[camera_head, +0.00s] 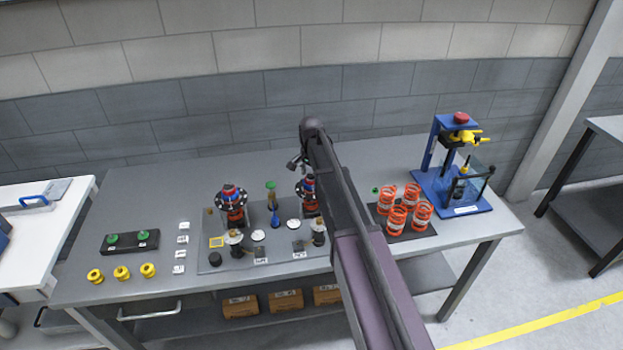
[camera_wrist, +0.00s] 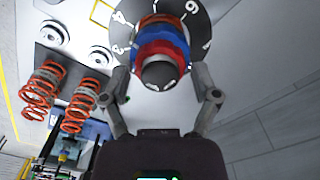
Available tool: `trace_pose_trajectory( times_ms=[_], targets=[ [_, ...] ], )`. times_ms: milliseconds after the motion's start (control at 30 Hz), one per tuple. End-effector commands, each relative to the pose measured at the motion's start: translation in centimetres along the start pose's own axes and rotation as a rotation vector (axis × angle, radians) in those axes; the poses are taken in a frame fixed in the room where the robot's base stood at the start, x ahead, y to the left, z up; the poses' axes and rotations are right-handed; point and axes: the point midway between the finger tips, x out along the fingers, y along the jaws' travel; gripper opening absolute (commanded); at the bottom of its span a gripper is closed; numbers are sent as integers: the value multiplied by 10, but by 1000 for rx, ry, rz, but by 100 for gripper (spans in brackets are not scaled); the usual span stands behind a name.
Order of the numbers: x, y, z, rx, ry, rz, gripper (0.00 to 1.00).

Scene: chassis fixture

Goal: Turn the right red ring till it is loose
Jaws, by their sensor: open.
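The right post (camera_head: 308,206) stands on the grey fixture plate, partly hidden behind my arm. It carries red and blue bands. In the wrist view the red ring (camera_wrist: 161,49) is close, with a blue band (camera_wrist: 160,34) beyond it and a dark rounded end (camera_wrist: 160,73) nearer me. A dark dial with white numbers (camera_wrist: 200,18) lies behind the stack. My gripper (camera_wrist: 161,82) is open, one finger on each side of the stack near the dark end. I cannot tell whether the fingers touch it. The head view hides the fingertips.
A similar left post (camera_head: 233,199) stands on the same plate (camera_head: 213,262). Orange springs (camera_head: 397,219) sit on a dark mat to the right, with a blue press stand (camera_head: 430,155) beyond. Yellow spools (camera_head: 121,272) and a black box with green buttons (camera_head: 130,242) are at the left.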

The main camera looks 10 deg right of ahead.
Motion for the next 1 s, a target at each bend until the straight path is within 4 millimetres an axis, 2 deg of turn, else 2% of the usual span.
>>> trace_pose_trajectory(
  times_ms=[1000],
  targets=[
    [0, 0, 0, 782, 0, 0, 79]
  ],
)
